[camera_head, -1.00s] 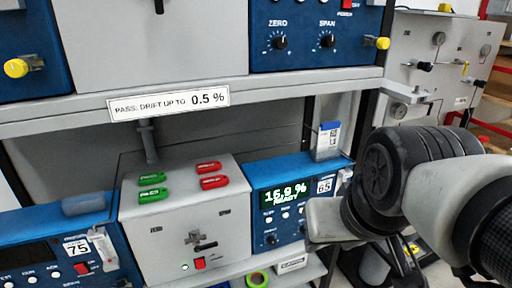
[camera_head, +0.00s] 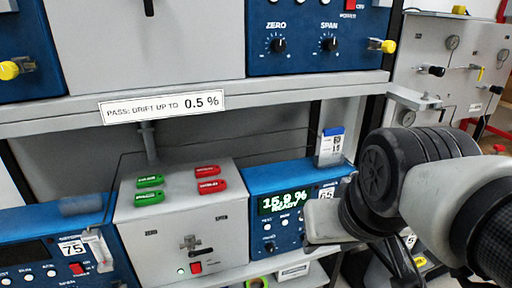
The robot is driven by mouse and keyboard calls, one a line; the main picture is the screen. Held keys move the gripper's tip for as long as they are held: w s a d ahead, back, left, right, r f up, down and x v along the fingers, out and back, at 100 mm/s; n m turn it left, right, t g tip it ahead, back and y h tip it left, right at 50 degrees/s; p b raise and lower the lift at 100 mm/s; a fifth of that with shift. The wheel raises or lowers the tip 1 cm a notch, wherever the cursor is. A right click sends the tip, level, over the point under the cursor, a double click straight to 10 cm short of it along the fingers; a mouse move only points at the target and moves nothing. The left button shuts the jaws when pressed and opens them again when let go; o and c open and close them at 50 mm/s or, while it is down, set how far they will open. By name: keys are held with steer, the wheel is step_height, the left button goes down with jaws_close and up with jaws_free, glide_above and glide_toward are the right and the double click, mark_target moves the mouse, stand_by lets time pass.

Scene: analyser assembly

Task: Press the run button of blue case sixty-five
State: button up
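Blue case sixty-five (camera_head: 257,204) sits on the lower shelf, right of the grey valve box. Its lit display (camera_head: 285,202) reads 15.9 % and READY, and a white 65 label is partly visible at its right. Small white buttons show in a row under the display; their lettering is too small to read. My arm reaches in from the right, covering the case's lower right part. The pale end block of my gripper (camera_head: 324,221) is in front of the case's right side. Its fingers cannot be made out, and I cannot tell whether it touches the case.
The grey valve box (camera_head: 182,221) carries two green and two red tags. Blue case 75 (camera_head: 28,262) stands at left.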

jaws_close()
stand_by(1.6)
